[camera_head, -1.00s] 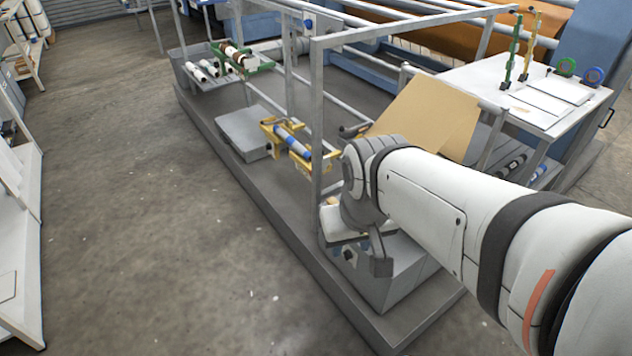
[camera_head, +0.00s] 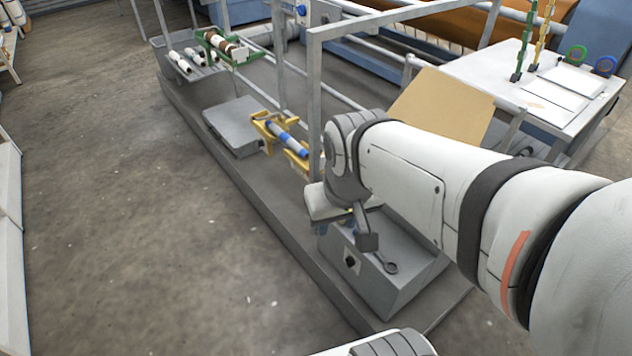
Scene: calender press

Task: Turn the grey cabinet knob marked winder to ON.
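A grey cabinet (camera_head: 396,283) stands at the near end of the grey platform, below my arm. A small black knob (camera_head: 350,261) sits on a pale plate on its front face. The plate's marking and the knob's setting are too small to read. My gripper (camera_head: 366,241) hangs just above and beside the knob, near the cabinet's upper front edge, seemingly apart from the knob. The hand partly hides the upper left of the cabinet. Only one dark finger shows clearly, so its opening cannot be judged.
A grey frame post (camera_head: 315,110) rises close behind my wrist. A yellow stand (camera_head: 270,125) with a blue-banded roller and a low grey box (camera_head: 235,126) stand farther along the platform. The floor at left is clear.

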